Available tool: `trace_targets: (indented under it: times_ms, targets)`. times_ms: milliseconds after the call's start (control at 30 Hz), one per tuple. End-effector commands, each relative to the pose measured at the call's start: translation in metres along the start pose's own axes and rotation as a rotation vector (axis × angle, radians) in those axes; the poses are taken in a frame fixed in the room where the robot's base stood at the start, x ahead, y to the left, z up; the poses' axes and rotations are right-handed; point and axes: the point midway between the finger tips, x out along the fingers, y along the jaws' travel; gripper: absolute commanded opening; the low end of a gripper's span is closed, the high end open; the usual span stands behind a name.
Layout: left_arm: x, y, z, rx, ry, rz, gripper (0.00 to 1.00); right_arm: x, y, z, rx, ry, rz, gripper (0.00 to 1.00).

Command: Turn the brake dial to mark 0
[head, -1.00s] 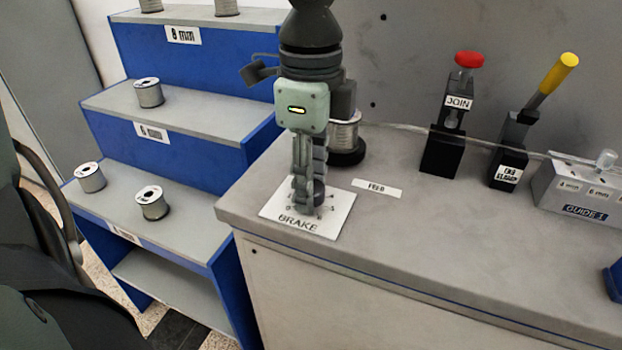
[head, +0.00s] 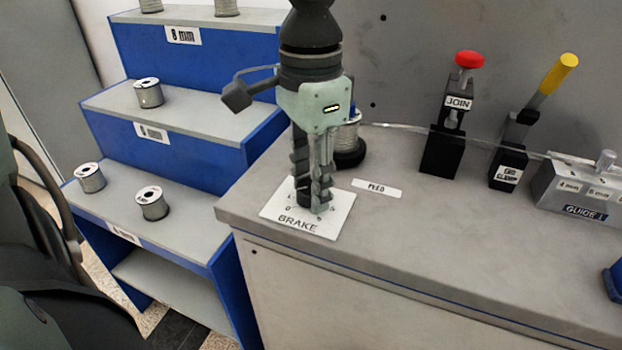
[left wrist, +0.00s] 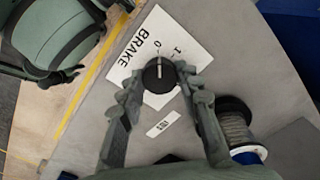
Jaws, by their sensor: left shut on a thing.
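The brake dial (left wrist: 160,75) is a round black knob on a white plate marked BRAKE (left wrist: 137,43). In the left wrist view its pale pointer line points up toward the 0 mark, with mark 1 to the right of it. My left gripper (left wrist: 160,84) is shut on the dial, one finger on each side. In the head view the left gripper (head: 312,208) stands upright over the brake plate (head: 335,217), and its fingers largely hide the dial. My right gripper is not in view.
Blue steps (head: 205,165) with spools stand left.

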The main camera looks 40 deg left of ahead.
Motion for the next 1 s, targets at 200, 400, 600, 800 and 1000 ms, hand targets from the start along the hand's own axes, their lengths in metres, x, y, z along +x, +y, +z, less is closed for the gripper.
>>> trace_targets:
  times_ms: [200,400,600,800,1000]
  targets:
    - [-0.0010,-0.0009,-0.0005,-0.068,0.001,-0.003,0.05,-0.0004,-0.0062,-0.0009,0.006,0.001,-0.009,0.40]
    - [-0.0010,-0.0009,-0.0004,-0.090,0.001,-0.003,0.05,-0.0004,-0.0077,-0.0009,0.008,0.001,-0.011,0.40]
    - [-0.0009,-0.0008,-0.0004,-0.092,0.001,-0.002,0.05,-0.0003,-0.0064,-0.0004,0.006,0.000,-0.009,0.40]
    - [-0.0009,-0.0007,-0.0005,-0.091,0.001,-0.002,0.41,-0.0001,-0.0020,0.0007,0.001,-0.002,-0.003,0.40]
    - [-0.0005,-0.0003,-0.0002,-0.089,0.001,-0.001,0.55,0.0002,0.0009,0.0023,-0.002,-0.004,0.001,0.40]
